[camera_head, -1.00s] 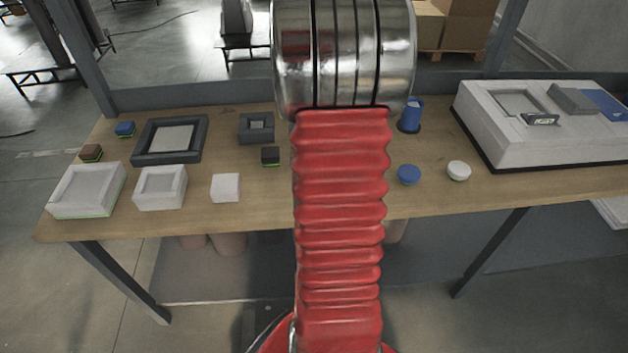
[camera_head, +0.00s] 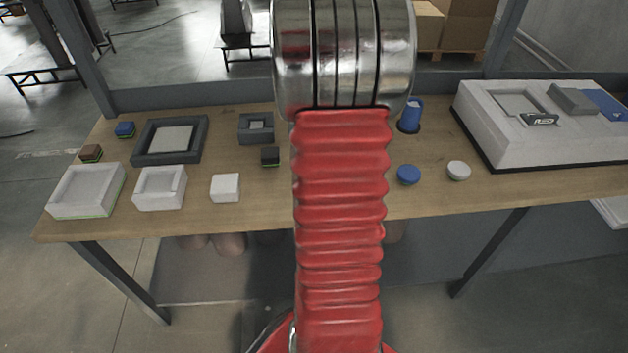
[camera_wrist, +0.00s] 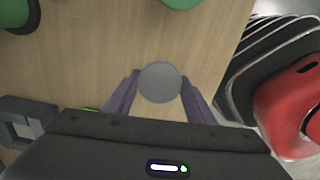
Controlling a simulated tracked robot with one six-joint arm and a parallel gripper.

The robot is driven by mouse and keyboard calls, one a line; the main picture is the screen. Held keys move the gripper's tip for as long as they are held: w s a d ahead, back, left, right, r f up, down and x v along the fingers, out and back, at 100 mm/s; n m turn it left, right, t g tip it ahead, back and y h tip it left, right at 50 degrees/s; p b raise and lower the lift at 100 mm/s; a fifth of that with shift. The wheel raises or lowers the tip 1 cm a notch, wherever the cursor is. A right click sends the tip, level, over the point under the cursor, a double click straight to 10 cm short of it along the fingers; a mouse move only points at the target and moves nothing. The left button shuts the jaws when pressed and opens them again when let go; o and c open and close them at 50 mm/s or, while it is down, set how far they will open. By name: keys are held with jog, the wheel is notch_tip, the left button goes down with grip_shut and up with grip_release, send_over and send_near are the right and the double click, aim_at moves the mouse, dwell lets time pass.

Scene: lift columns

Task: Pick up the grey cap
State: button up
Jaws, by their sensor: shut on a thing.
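The grey cap (camera_wrist: 160,82) is a round disc seen from above in the wrist view, between the two purple fingers of my gripper (camera_wrist: 158,90). The fingers are shut on it from both sides. Wooden table surface shows around and beyond it; whether the cap touches the table or is raised cannot be told. In the head view my own red arm hides the gripper and the cap.
In the wrist view, a green round thing (camera_wrist: 182,3) lies beyond the cap, another green one (camera_wrist: 18,14) at top left, and a grey hollow block (camera_wrist: 27,125) at left. In the head view, a blue cap (camera_head: 408,174) and white cap (camera_head: 459,170) lie right of my arm.

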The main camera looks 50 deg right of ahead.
notch_tip(320, 180, up, 10)
dwell(0.7)
dwell(0.5)
